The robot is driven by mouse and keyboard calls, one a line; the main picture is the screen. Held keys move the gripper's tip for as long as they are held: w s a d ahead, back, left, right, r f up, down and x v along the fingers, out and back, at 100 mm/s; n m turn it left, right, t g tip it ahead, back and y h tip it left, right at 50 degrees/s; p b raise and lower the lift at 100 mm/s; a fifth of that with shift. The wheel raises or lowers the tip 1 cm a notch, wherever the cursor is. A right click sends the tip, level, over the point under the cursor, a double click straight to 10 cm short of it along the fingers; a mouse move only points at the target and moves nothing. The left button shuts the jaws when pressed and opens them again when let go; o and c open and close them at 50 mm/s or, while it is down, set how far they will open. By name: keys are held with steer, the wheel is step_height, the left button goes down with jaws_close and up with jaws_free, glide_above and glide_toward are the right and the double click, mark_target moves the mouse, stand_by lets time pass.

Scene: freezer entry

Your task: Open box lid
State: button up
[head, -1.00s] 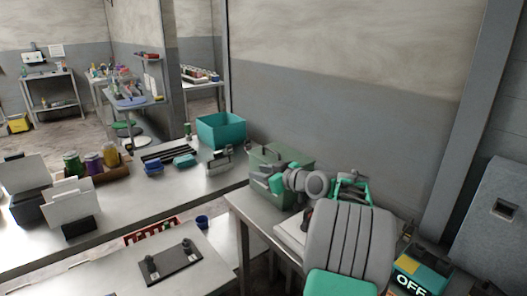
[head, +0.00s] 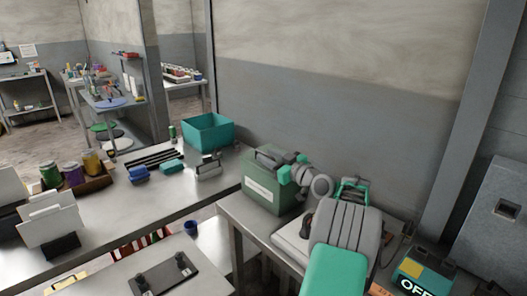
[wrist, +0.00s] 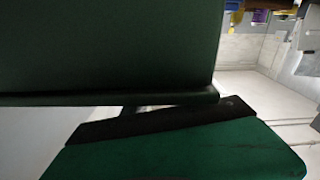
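The green box (head: 261,190) stands on the near metal table, with a pale label on its front. Its lid (head: 262,160), with a dark grey handle, looks down on the box, though my gripper hides the right part. My gripper (head: 286,171) is at the upper right of the box, close to the lid; I cannot tell whether it touches. Its fingers are too small and covered to read. In the wrist view, a large dark green surface (wrist: 110,45) fills the upper left, with a dark bar and another green surface below. I cannot make out fingertips there.
A teal bin (head: 208,132) and a metal-handled item stand on the long bench behind and left of the box. A white plate lies beside the box under my arm. A control box marked OFF (head: 420,285) sits at the lower right. The wall is close behind.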

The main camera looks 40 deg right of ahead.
mark_target(259, 152)
steer(key=shift+w+a, duration=0.15)
steer(key=shift+w, duration=1.35)
steer(key=shift+c, duration=0.5)
steer(key=shift+s, duration=0.1)
steer(key=c, duration=0.6)
steer(key=shift+r, duration=0.1)
jaws_close()
steer(key=shift+d, duration=0.2)
